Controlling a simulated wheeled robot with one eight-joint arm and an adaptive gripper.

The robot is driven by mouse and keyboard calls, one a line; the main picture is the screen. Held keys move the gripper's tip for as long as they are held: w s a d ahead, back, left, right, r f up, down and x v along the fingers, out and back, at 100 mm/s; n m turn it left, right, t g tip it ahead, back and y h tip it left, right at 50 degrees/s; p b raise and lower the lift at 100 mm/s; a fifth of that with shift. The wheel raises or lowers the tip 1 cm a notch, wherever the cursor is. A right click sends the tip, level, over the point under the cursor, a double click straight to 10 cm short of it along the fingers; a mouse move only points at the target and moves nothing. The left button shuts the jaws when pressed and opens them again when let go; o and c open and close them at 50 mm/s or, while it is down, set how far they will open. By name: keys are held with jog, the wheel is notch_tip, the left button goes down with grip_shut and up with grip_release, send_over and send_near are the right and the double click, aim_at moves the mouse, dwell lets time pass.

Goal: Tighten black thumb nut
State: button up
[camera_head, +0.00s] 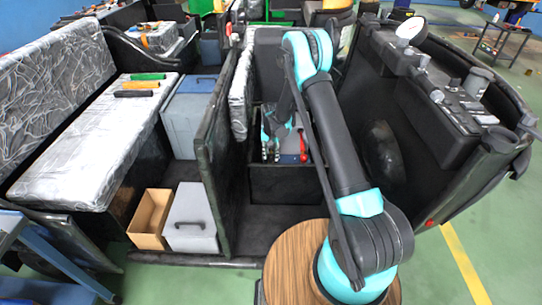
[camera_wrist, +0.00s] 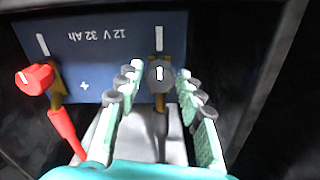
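The black thumb nut (camera_wrist: 160,74) sits over the terminal at the near right edge of a blue battery (camera_wrist: 95,45) marked "12 V 32 Ah", which reads upside down in the wrist view. My gripper (camera_wrist: 160,80) is open, with one finger on each side of the nut. A gap shows on both sides, so neither finger appears to touch it. A brass-coloured piece and a dark cable show just below the nut. In the head view my gripper (camera_head: 272,150) is small beside the battery; the nut cannot be made out there.
A red knob (camera_wrist: 35,78) with a red cable stands on the other terminal, left of my gripper. The battery lies in a dark, narrow bay (camera_head: 280,185) with walls close around. A dark panel (camera_head: 212,160) stands to the left.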

aim_at(271, 155)
notch_tip(271, 155, up, 12)
dwell(0.5)
jog(key=shift+s, duration=0.1)
